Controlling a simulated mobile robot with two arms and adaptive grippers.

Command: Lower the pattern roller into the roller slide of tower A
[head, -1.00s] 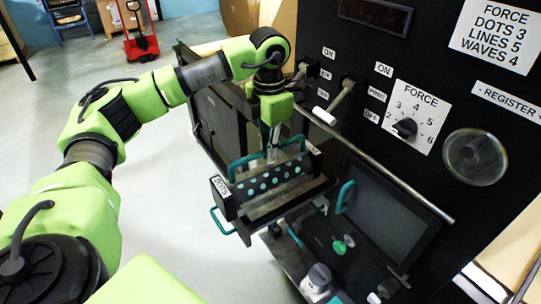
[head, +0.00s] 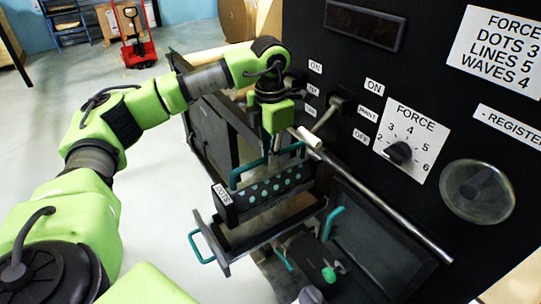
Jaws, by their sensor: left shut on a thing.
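The pattern roller is a black-ended block with teal dots (head: 283,184) and a white DOTS label at its left end. My left gripper (head: 277,143) is above it, shut on its teal handle. The roller looks upright and level. Below it is an open slide (head: 212,250) with a metal front plate and a teal pull handle, sticking out from the black machine. A gap shows between the roller and the slide at the front; contact farther back is hard to tell. My right gripper is out of view.
The black panel (head: 440,220) holds a FORCE dial (head: 400,153), a clear round disc (head: 477,193) and levers. A metal bar (head: 385,200) runs slanting along it, close right of the roller. A dark tilted cover with a teal handle (head: 333,222) lies right of the slide.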

